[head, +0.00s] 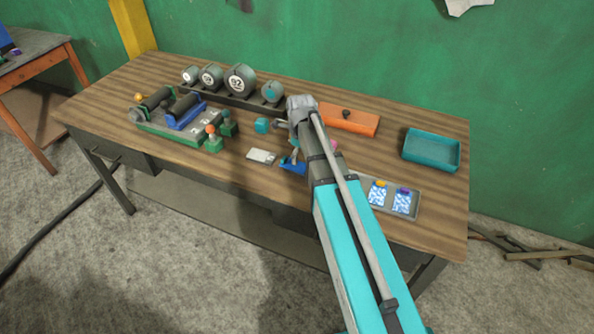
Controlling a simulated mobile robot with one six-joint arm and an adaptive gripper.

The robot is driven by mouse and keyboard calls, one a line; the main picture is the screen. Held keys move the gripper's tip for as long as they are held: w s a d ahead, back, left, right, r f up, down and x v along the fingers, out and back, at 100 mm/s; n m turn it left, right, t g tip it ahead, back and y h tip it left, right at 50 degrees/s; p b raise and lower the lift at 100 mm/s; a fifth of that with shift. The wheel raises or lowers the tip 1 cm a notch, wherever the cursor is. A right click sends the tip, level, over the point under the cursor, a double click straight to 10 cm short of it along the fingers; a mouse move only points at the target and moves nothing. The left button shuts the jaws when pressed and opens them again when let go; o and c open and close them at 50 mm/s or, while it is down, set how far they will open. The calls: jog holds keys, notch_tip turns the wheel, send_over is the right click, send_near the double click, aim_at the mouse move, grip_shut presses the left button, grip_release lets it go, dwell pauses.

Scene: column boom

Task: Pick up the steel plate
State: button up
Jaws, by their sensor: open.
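A small pale grey plate (260,156), which looks like the steel plate, lies flat near the middle of the table's front half. A small dark spot shows at its right end. My gripper (289,158) is just right of the plate, open, and partly hidden behind my arm. I see no contact between gripper and plate, but the fingertips are too small to make out clearly. A blue item (294,167) shows right by the gripper.
Bare wood lies left of the plate.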

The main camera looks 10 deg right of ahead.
aim_at(300, 167)
jog(key=shift+f+b, duration=2.6)
jog(key=shift+f, duration=0.05)
jog(key=c, duration=1.1)
jog(key=shift+c, duration=0.2)
jog(key=shift+r, duration=0.25)
